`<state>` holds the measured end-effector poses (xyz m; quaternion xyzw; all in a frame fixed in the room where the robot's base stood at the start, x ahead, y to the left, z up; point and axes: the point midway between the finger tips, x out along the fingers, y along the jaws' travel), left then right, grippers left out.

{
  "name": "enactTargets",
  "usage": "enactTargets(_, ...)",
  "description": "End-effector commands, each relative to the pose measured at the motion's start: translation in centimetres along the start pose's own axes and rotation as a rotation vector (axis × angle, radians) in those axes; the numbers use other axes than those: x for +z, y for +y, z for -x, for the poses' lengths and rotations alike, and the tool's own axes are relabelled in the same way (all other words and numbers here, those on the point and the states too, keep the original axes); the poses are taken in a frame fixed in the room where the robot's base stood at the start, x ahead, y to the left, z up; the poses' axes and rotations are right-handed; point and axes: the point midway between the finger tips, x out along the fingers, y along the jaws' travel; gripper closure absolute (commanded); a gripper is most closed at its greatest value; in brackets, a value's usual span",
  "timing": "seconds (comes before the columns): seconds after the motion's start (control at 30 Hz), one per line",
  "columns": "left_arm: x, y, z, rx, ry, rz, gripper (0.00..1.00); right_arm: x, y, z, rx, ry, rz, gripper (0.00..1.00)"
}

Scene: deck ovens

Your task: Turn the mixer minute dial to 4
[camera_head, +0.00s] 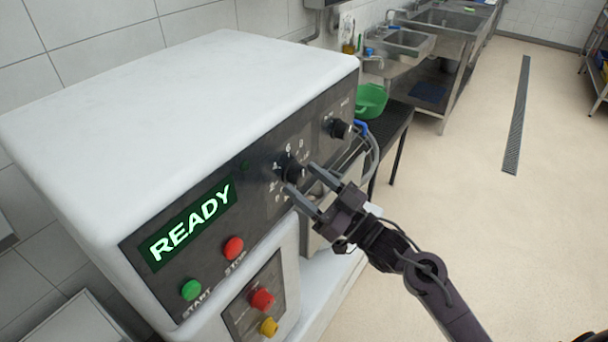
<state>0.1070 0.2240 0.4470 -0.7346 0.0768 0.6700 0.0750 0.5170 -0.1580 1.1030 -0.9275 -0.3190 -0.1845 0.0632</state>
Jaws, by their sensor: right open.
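The mixer (190,90) is a white machine with a dark slanted control panel, filling the left half of the head view. A black round dial (290,168) with small white numbers around it sits mid-panel; a 6 and a 0 show above it, and the other marks are too small or covered to read. My right gripper (306,183) is open in front of this dial, its two fingers apart and pointing at it. I cannot tell whether the fingers touch the dial. The dial's pointer is not clear. My left gripper is out of view.
The lit display (190,226) reads READY. Below it are a green START button (191,289) and a red STOP button (233,248). A second black knob (340,128) sits farther right. A green bowl (371,100) and sinks (405,40) stand behind.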

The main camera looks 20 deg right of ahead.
Motion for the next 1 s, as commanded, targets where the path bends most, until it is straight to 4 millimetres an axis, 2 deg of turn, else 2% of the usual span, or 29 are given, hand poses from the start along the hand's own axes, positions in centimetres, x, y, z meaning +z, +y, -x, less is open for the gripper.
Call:
enactTargets(0.13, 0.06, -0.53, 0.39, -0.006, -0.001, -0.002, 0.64, -0.05, 0.0, -0.99, 0.0, 0.0, 0.001, 0.41)
enactTargets(0.4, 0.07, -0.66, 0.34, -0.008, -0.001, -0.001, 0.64, 0.07, -0.01, -1.04, 0.0, -0.001, 0.001, 0.42)
enactTargets(0.73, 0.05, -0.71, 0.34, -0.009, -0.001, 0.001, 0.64, 0.04, -0.02, -1.05, 0.0, -0.001, 0.001, 0.85)
enactTargets(1.0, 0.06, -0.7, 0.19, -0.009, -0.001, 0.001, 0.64, 0.02, 0.01, -1.06, -0.004, 0.001, 0.012, 0.85)
